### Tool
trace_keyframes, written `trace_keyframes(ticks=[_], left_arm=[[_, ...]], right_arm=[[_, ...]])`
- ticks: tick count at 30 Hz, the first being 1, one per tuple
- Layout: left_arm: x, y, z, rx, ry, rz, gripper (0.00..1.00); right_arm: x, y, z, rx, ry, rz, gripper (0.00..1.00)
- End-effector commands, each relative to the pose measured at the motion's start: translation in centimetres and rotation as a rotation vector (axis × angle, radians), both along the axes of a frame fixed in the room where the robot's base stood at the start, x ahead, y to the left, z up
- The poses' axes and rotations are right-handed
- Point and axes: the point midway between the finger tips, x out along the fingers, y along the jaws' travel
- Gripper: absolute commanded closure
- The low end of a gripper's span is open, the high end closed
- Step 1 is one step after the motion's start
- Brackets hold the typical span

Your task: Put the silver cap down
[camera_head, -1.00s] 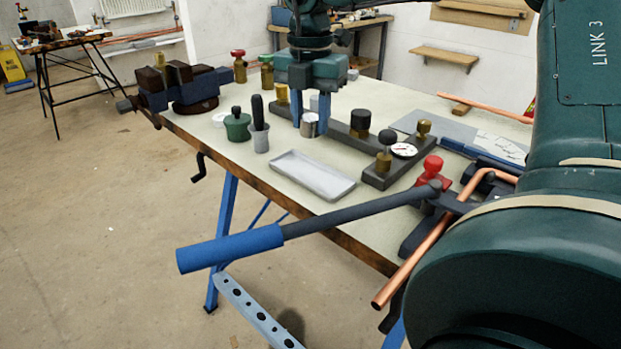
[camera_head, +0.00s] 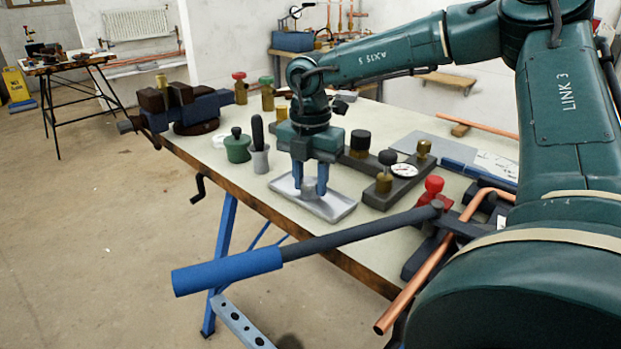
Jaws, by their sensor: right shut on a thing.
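The silver cap (camera_head: 311,188) is a short grey cylinder between the blue fingers of my right gripper (camera_head: 310,186). My right gripper points straight down and is shut on the cap. The cap is over the inside of the shallow grey tray (camera_head: 336,214), at its back half. I cannot tell whether the cap's underside touches the tray floor. My left gripper is not in view.
A green pot (camera_head: 237,148) and a grey pot with a dark handle (camera_head: 259,157) stand left of the tray. A dark manifold with a gauge (camera_head: 404,170) lies to the right. A bender with a long blue handle (camera_head: 228,271) crosses the front edge. A vise (camera_head: 187,110) is at the left.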

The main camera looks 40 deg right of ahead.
Motion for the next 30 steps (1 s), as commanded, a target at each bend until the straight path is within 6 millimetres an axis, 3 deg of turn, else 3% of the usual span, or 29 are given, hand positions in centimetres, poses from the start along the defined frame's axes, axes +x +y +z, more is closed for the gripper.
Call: trace_keyframes(ticks=[1, 2, 9, 20, 30], left_arm=[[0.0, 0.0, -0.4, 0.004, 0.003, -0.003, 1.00], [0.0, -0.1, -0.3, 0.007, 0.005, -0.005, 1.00], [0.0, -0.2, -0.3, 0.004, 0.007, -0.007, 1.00], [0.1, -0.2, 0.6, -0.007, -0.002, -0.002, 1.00], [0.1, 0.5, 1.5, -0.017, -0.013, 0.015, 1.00]], right_arm=[[0.0, 0.0, -0.2, -0.001, -0.001, 0.000, 0.96], [0.0, 0.0, -0.1, 0.000, 0.000, 0.000, 0.65], [0.0, 0.0, -0.1, 0.000, 0.000, 0.000, 0.45], [0.0, 0.0, 0.6, -0.001, -0.001, 0.000, 0.45], [0.1, 0.0, 7.5, -0.002, -0.004, -0.001, 0.45]])
